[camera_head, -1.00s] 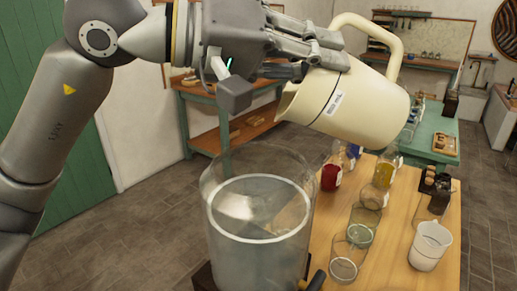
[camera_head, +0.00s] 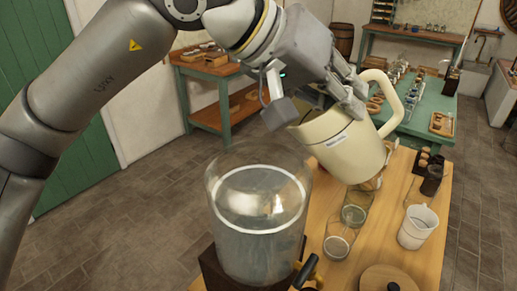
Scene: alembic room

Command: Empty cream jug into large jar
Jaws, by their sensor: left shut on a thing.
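The cream jug (camera_head: 346,148) is held in the air above the wooden table, up and to the right of the large jar. It leans with its spout toward the left, less steeply than lying flat. My left gripper (camera_head: 345,95) is shut on the jug at its upper part, beside the rim. The large clear jar (camera_head: 258,225) stands on a dark wooden base with a tap at its lower right. Its liquid surface shows as a pale ring high in the jar. No stream shows between spout and jar. The jug's inside is mostly hidden. My right gripper is out of view.
The wooden table (camera_head: 385,247) bears a white measuring cup (camera_head: 418,228), glass jars (camera_head: 338,242), a dark bottle (camera_head: 431,180) and a round wooden lid (camera_head: 386,279). A green table (camera_head: 430,112) with small items stands behind. A wooden shelf bench (camera_head: 207,68) is at the back left.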

